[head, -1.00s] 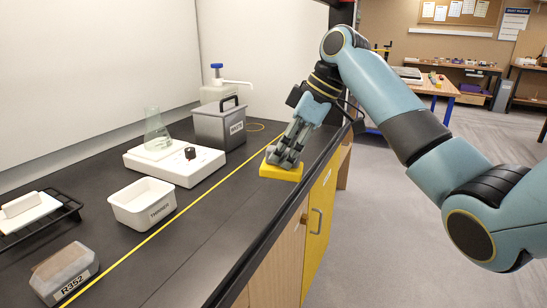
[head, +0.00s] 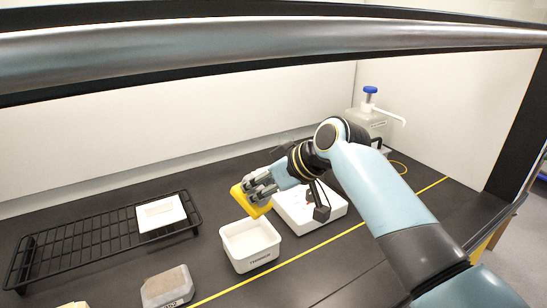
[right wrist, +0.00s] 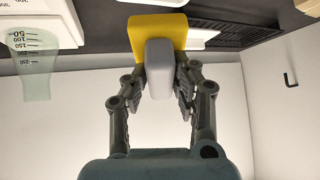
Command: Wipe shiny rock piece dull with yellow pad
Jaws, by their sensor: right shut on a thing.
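My right gripper (head: 262,187) is shut on the yellow pad (head: 251,204) and holds it above the bench, just behind the white tub. In the right wrist view the pad (right wrist: 148,28) lies beyond the fingertips, and the fingers grip its grey block-like handle (right wrist: 160,68). A grey block with a brown top and a label (head: 167,287) sits at the front of the bench, apart from the pad. It may be the rock piece; I cannot tell how shiny it is. My left gripper is out of view.
The white tub (head: 232,256) stands between the pad and the labelled block. A black wire rack (head: 85,240) holds a white tile (head: 160,214) at left. A metal bar (head: 270,45) crosses above.

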